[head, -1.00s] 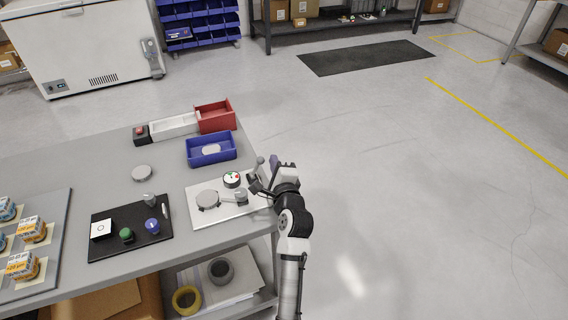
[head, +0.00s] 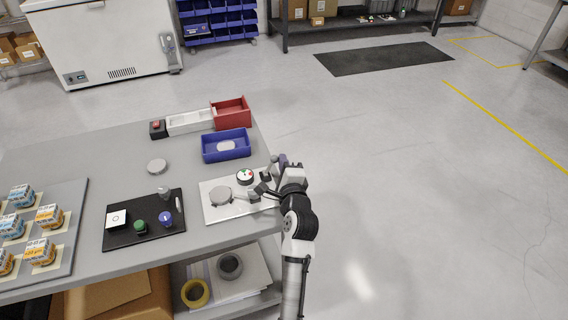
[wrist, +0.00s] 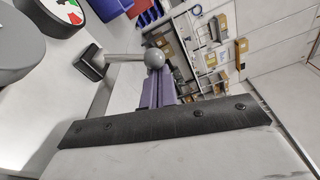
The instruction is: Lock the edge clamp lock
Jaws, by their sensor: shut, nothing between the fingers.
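A light fixture plate (head: 212,213) sits at the right edge of the table and carries a grey disc (head: 220,195) and a round dial (head: 245,176). A lever (wrist: 122,57) with a grey ball knob rises from a dark square base beside the dial; it looks like the clamp lock. In the head view its knob (head: 273,159) is at the plate's far right corner. My gripper (wrist: 154,86) is shut and empty, its purple fingers just by the knob. I cannot tell whether they touch it. The dial's coloured face (wrist: 70,10) shows at the top left.
A blue bin (head: 226,153), a white tray and a red bin (head: 231,113) stand behind the plate. A black mat (head: 146,234) with small knobs lies to its left. Open floor lies right of the table.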

